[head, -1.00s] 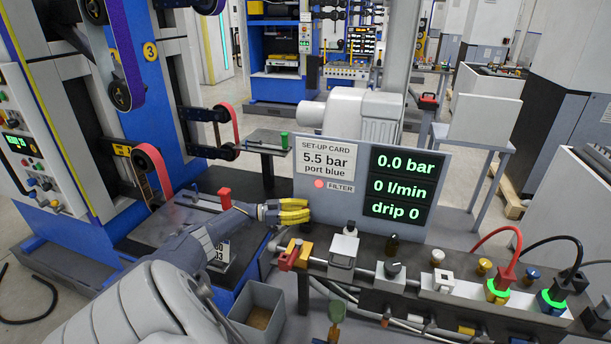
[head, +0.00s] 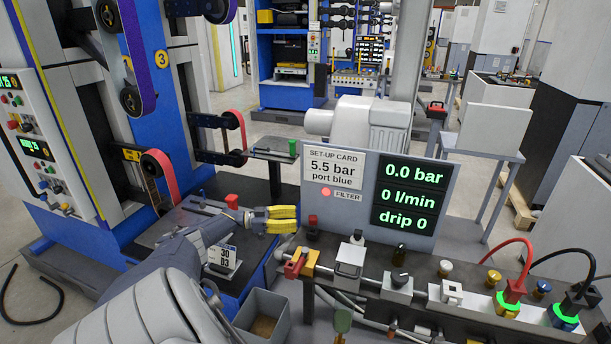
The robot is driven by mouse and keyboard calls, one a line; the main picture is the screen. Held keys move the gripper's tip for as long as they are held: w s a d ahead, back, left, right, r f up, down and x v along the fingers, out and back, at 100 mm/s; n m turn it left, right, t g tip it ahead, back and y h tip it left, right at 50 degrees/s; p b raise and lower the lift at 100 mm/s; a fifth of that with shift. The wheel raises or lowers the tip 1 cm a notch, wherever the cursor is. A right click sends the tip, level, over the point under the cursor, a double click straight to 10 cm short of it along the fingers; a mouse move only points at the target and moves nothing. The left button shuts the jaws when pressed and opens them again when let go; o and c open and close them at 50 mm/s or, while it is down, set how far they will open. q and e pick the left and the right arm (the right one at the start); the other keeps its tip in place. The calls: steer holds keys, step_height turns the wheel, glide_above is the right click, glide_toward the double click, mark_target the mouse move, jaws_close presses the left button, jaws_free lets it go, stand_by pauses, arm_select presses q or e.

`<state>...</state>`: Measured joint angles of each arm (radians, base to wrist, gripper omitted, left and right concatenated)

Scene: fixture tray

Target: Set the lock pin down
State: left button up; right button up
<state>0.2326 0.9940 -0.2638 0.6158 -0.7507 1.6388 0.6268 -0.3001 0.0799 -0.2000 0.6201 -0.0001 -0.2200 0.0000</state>
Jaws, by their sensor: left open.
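My left gripper (head: 295,219), with yellow fingers, is open and empty. Its tips point right, towards a small upright piece with a red top and dark body (head: 313,226). This looks like the lock pin, though I cannot be sure. It stands by the lower left edge of the display panel, behind the fixture rail, with a small gap between it and the fingertips. What it rests on is hard to make out. My right gripper is out of view.
The display panel (head: 453,199) stands right of the gripper. The rail with a red handle (head: 295,264), knobs and hoses runs along the front. A grey open bin (head: 262,312) is below.

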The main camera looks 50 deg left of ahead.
arm_select(q)
steer(key=shift+v, duration=2.45)
